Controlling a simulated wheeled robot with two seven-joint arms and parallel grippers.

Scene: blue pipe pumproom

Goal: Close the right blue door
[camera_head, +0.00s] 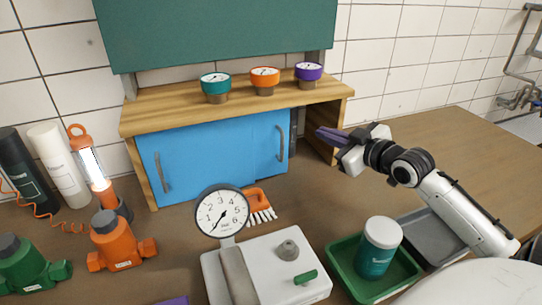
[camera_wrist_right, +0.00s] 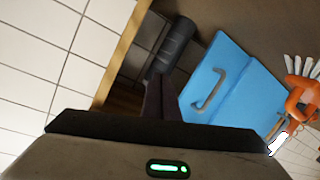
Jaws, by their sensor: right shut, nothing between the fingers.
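The wooden cabinet (camera_head: 128,120) has two blue sliding doors. The left blue door (camera_head: 205,160) has a grey handle on its left side. The right blue door (camera_head: 265,140) has its handle (camera_head: 279,142) near its right edge; an open gap (camera_head: 313,145) lies between that edge and the cabinet's right side. My right gripper (camera_head: 325,136) is shut and empty, in front of the cabinet's right end. In the right wrist view its fingers (camera_wrist_right: 158,98) point toward the gap, beside the right blue door (camera_wrist_right: 230,75) and its handle (camera_wrist_right: 210,90). Contact with the door cannot be told.
A dark cylinder (camera_wrist_right: 172,48) shows in the gap. Several gauges stand on the cabinet top. An orange brush (camera_head: 258,203), a scale with a dial (camera_head: 221,211) and a green tray (camera_head: 345,277) with a jar are in front.

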